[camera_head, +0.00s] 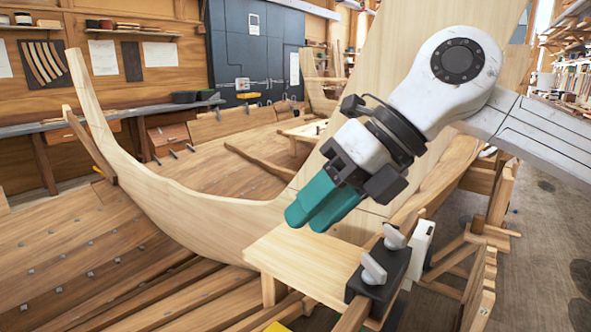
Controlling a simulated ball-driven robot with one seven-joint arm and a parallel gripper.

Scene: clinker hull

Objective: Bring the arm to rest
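My arm reaches in from the right side of the head view, with a white joint and a dark wrist.
A black clamp (379,277) with grey wing handles and a white block (419,246) sit at the board's right side. The planked hull (90,265) and its curved stem (200,205) fill the left. A tall pale panel stands behind my arm. Open floor (545,245) lies right.

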